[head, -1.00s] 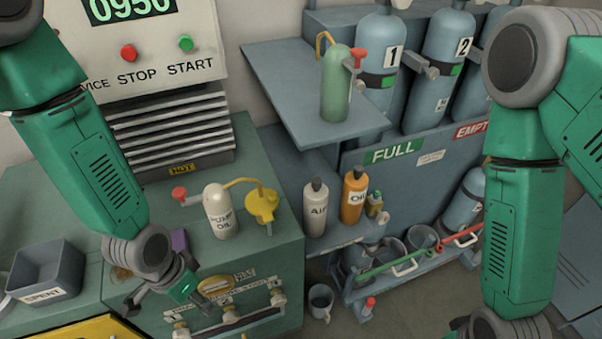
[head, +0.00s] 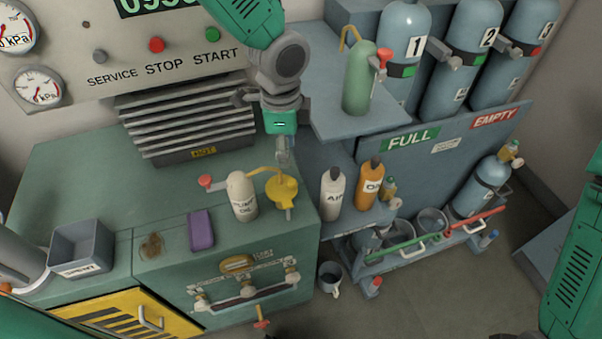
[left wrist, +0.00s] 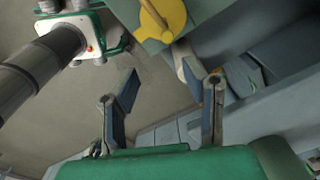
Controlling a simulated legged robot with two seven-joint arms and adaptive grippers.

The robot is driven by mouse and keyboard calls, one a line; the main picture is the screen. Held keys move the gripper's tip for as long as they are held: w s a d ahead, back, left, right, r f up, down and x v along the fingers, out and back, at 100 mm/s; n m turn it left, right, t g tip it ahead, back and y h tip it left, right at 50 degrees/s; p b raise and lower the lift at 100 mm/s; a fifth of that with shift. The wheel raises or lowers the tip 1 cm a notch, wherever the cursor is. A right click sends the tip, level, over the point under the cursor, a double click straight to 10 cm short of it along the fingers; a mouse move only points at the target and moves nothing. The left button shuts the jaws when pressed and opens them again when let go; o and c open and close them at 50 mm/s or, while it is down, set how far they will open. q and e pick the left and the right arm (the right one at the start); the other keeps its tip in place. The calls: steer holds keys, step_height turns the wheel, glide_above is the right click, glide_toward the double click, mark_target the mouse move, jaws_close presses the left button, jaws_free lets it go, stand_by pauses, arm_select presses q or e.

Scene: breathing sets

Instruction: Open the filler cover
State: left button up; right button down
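A round yellow cover (head: 284,192), which looks like the filler cover, sits on the green cabinet top near its right edge. It appears closed, with a small upright part at its front. My right gripper is out of view.
A green bottle (head: 359,85) stands on the shelf right of my left gripper. Air (head: 332,194) and oil (head: 369,186) bottles stand lower right. A purple block (head: 201,230) and grey bin (head: 82,246) lie left. A vented housing (head: 190,120) stands behind.

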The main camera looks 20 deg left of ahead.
mark_target(293, 181)
arm_select(q)
steer(key=shift+m, duration=0.4)
steer(key=f, duration=0.4)
steer(key=w+f, duration=0.1)
steer(key=f, duration=0.3)
steer(key=f+p, duration=0.1)
steer(key=f, duration=0.3)
steer(key=shift+w+d, duration=0.25)
steer(key=shift+w, duration=0.1)
jaws_close()
